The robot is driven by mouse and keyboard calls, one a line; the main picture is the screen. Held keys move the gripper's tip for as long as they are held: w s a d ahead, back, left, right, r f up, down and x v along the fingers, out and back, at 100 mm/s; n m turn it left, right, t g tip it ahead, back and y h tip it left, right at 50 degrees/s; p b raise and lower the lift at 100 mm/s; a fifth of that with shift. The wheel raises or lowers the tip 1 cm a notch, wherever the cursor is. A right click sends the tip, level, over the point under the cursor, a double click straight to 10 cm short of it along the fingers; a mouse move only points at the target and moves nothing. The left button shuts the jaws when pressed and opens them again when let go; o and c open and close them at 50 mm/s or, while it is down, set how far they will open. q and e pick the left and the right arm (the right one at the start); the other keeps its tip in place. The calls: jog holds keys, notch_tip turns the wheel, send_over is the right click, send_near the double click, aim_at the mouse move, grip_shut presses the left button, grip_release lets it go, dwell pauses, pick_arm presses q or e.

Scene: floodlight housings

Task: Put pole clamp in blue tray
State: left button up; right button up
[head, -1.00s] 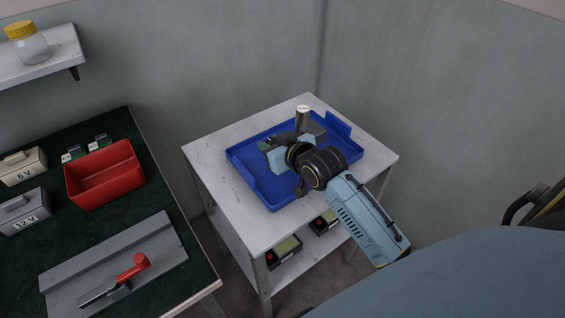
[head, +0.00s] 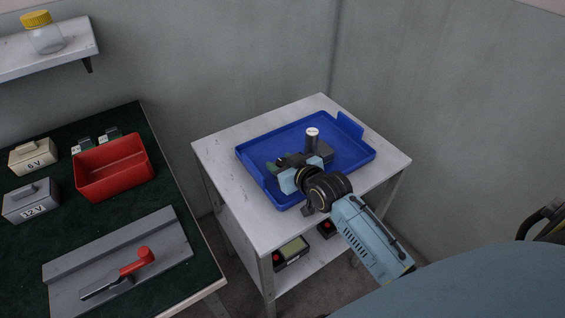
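The blue tray (head: 258,153) lies on the white table. The pole clamp (head: 325,152), a dark grey block with an upright pale-topped cylinder, is over the middle of the tray. My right gripper (head: 298,161) reaches in from the lower right and appears shut on the clamp's near left side. The fingertips are partly hidden, and I cannot tell whether the clamp touches the tray floor. My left gripper is not in view.
A dark green bench at left holds a red bin (head: 112,168), two labelled boxes (head: 32,157) and a grey plate with a red-handled lever (head: 135,264). Small devices (head: 290,253) sit on the table's lower shelf. A wall stands behind the table.

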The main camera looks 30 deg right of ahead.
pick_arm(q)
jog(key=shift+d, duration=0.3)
pick_arm(e)
jog(key=shift+o, duration=0.5)
pick_arm(q)
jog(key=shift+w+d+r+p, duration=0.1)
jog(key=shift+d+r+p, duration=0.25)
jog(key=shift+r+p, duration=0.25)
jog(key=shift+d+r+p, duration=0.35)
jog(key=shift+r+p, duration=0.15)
jog(key=shift+p, duration=0.05)
pick_arm(e)
jog(key=v, duration=1.2)
